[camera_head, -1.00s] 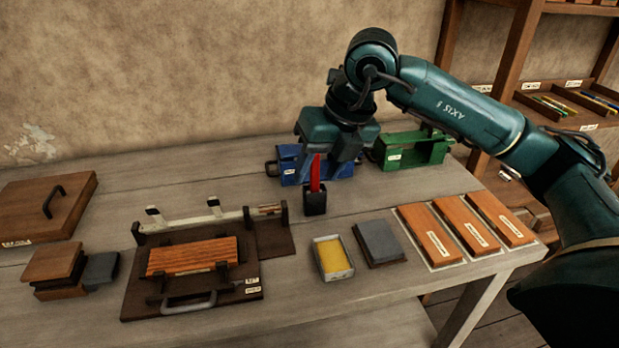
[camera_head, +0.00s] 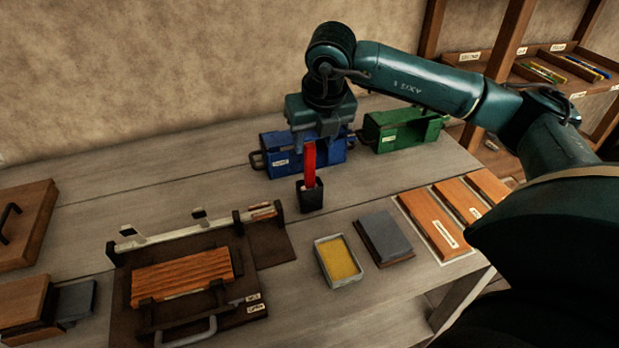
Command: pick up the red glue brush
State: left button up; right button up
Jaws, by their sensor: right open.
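The red glue brush (camera_head: 309,163) stands upright in a small black holder (camera_head: 311,198) on the table, its lower end hidden inside. My right gripper (camera_head: 318,140) points down just above and behind the brush's top in the picture. It is open, with nothing seen between its fingers. The brush overlaps the gripper in the picture, so I cannot tell the exact gap between them. My left gripper is not in view.
A blue box (camera_head: 278,161) stands close behind the brush, with a green box (camera_head: 395,132) to its right. A yellow pad tray (camera_head: 340,262), a grey block (camera_head: 385,236) and orange boards (camera_head: 432,222) lie in front. The wooden press fixture (camera_head: 125,300) is at left.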

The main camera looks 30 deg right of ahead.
aim_at(310, 145)
jog(key=shift+w+p+x, duration=0.2)
jog(key=shift+p+x, duration=0.2)
jog(key=shift+x, duration=0.95)
jog(key=shift+w+p+x, duration=0.2)
jog(key=shift+p+x, duration=0.2)
jog(key=shift+x, duration=0.95)
jog(key=shift+a+r, duration=0.1)
jog(key=shift+a, duration=0.05)
jog(key=shift+c, duration=0.5)
grip_shut()
